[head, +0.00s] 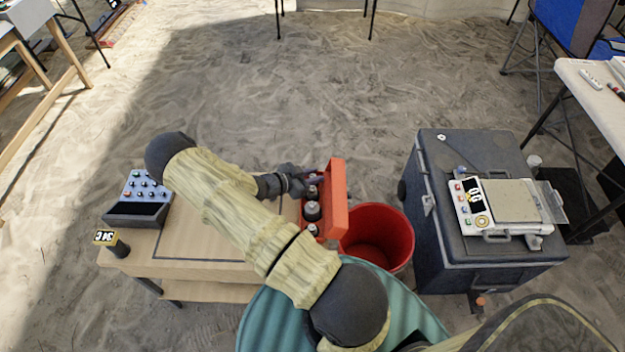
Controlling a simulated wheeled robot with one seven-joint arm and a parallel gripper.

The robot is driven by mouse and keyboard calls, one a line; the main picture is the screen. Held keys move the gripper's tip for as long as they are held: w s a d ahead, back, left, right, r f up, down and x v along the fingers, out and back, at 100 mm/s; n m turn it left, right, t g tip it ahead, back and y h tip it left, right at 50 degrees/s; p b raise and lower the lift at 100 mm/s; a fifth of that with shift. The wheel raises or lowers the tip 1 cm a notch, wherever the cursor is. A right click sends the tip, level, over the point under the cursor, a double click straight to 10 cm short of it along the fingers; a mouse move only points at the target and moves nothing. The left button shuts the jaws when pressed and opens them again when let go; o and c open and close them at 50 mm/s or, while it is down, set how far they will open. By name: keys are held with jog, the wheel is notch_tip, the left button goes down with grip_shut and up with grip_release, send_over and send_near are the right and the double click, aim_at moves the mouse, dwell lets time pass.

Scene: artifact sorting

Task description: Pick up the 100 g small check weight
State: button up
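A red open case (334,190) stands at the right edge of the wooden table, its lid raised on the right side. Dark and silvery check weights sit in a row in it: a larger one (312,211) in the middle and a smaller one (313,230) at the near end. A further weight (311,192) shows partly at the far end, beside my gripper. I cannot read any mass marks, so I cannot tell which is the 100 g one. My gripper (312,181) is over the far end of the case. Its fingers are too small and dark to tell open from shut.
The wooden table (205,272) also holds a blue button panel (146,188) and a black-and-yellow display block (112,241). A red bucket (398,222) stands right of the case. A scale (508,203) sits on a dark cooler (440,160). Open sand lies behind.

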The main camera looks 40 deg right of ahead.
jog(key=shift+c, duration=0.2)
grip_shut()
notch_tip(320, 180, up, 10)
dwell(0.5)
dwell(0.4)
